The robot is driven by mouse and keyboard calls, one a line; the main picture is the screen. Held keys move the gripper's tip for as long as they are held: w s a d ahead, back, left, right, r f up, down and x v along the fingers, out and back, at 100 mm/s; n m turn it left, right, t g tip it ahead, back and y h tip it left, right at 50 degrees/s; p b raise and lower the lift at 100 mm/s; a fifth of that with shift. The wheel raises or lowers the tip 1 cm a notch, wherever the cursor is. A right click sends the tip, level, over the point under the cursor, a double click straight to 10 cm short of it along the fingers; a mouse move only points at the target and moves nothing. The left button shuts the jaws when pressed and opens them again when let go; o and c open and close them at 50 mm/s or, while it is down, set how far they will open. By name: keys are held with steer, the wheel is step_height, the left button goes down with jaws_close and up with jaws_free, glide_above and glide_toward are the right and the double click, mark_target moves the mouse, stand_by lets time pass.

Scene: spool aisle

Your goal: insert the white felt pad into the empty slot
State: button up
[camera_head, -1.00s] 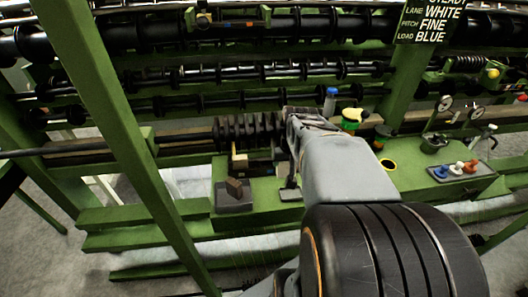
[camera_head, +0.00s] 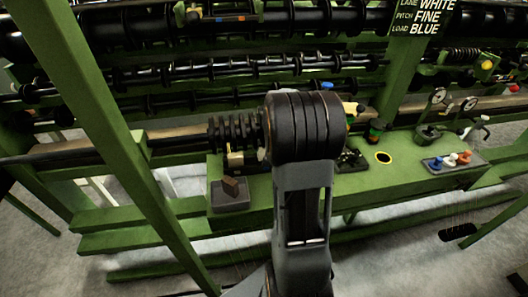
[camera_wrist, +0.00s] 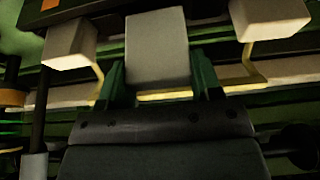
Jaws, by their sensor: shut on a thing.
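In the wrist view my gripper (camera_wrist: 160,82) has two green fingers shut on the white felt pad (camera_wrist: 157,42), a pale upright block. The pad stands out beyond the fingertips, toward a green rail with a yellow strip. Two similar pale blocks sit apart from it: the left block (camera_wrist: 70,44) and the right block (camera_wrist: 270,17), each beside a bent yellow wire. I cannot make out the empty slot; the pad and gripper hide part of the rail.
A sign (camera_head: 425,17) reads WHITE, FINE, BLUE. Black rollers and green posts stand close around my arm.

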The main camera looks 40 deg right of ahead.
mark_target(264, 152)
steer(key=shift+w+d+f, duration=0.1)
steer(key=shift+w+f, duration=0.25)
steer(key=shift+f, duration=1.6)
steer(key=shift+f, duration=0.15)
steer(key=o, duration=1)
